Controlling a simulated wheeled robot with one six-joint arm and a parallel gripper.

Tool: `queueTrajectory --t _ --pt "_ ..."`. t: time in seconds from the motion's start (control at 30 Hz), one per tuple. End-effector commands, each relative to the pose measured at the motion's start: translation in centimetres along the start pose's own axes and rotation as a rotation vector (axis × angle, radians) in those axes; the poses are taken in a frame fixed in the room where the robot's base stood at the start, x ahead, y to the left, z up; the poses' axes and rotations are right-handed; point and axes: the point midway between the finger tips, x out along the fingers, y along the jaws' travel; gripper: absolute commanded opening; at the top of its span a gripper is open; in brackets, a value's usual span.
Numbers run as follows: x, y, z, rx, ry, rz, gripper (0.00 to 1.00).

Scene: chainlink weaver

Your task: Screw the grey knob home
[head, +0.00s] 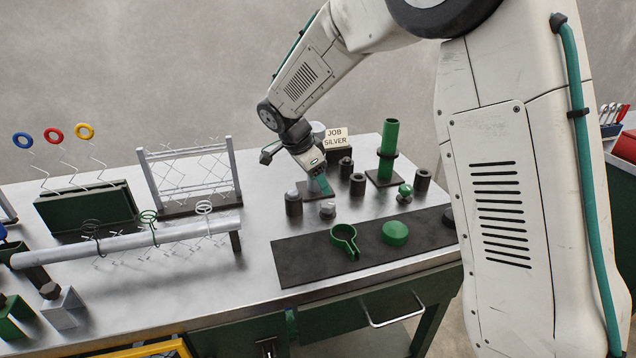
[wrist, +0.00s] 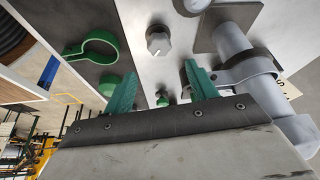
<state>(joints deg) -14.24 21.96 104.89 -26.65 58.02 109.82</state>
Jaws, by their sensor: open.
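The grey knob (head: 327,210) sits on the bench near the black mat. In the wrist view the grey knob (wrist: 157,42) has a faceted rim and a pale line across its top. My gripper (head: 321,188) points down just behind it. In the wrist view my gripper (wrist: 160,70) has its two green fingers apart with nothing between them, and the knob lies beyond their tips, apart from them. A grey post (wrist: 232,45) with a grey clamp around it stands to the right in the wrist view; in the head view my gripper largely hides it.
A green post (head: 389,140), a green knob (head: 404,192) and several dark cylinders, including one with a grey top (head: 293,205), stand close by. The black mat (head: 300,265) holds a green clamp (head: 345,240) and green cap (head: 395,232). A sign (head: 336,137) reads "JOB SILVER".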

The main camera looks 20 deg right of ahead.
Motion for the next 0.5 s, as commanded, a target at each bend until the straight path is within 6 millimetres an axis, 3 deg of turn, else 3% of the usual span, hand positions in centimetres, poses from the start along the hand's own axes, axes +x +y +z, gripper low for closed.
queueTrajectory --t 0.17,0.5 --pt "1.1 0.4 -3.3 0.033 -0.049 0.029 0.57" --pt "1.6 0.7 -4.7 -0.475 -0.217 -0.013 0.57"
